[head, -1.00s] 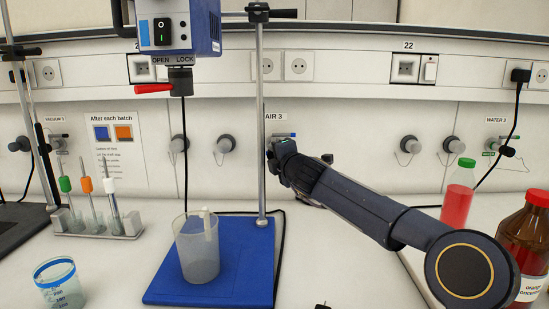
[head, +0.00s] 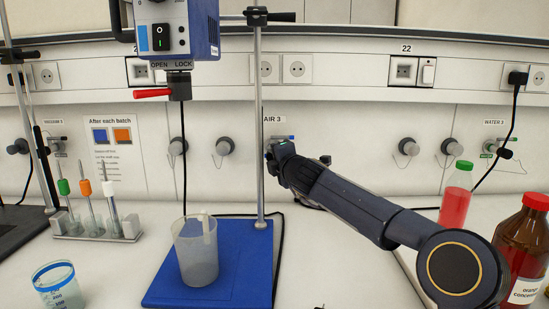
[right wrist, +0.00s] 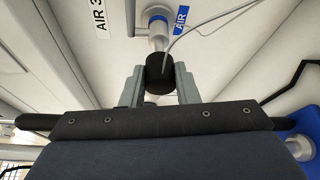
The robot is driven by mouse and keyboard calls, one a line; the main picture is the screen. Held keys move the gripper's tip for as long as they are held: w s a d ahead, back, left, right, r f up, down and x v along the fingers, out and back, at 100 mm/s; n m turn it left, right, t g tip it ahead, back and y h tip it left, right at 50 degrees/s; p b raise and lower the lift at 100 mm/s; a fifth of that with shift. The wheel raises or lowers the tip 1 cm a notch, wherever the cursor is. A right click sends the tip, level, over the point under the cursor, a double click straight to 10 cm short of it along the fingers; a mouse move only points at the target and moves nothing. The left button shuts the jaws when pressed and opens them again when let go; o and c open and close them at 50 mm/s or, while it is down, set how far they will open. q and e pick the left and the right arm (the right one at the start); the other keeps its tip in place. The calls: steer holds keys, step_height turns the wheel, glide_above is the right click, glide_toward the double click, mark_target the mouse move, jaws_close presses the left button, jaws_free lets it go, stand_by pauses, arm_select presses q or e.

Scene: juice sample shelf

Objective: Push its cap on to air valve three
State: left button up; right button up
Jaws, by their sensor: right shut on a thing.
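Air valve three (right wrist: 158,38) is a pale metal nozzle with a blue band, on the wall by the "AIR 3" label (head: 273,119). Its black cap (right wrist: 159,74) is between the fingertips of my right gripper (right wrist: 159,84), which is shut on it. The cap is in line with the nozzle and meets its lower end in the right wrist view; how far it is on cannot be told. A thin grey tether runs from near the cap to the upper right. In the head view my right gripper (head: 273,157) hides the cap and most of the valve. My left gripper is not in view.
A stand with a metal rod (head: 259,130) and blue base (head: 240,265) is left of my right arm, with a beaker (head: 196,255) on the base. Bottles of red juice (head: 456,200) and orange concentrate (head: 521,245) stand right of the arm. Other capped outlets line the wall.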

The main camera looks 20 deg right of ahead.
steer(key=shift+w+d+p, duration=0.3)
steer(key=shift+w+p, duration=0.15)
steer(key=shift+w, duration=0.2)
steer(key=shift+w+d+p, duration=0.3)
steer(key=shift+w+p, duration=0.1)
steer(key=shift+w, duration=0.2)
stand_by(0.5)
steer(key=o, duration=1.1)
steer(key=shift+s, duration=0.35)
steer(key=s+b, duration=0.2)
steer(key=s, duration=0.5)
steer(key=shift+a+r, duration=0.25)
steer(key=shift+r, duration=0.05)
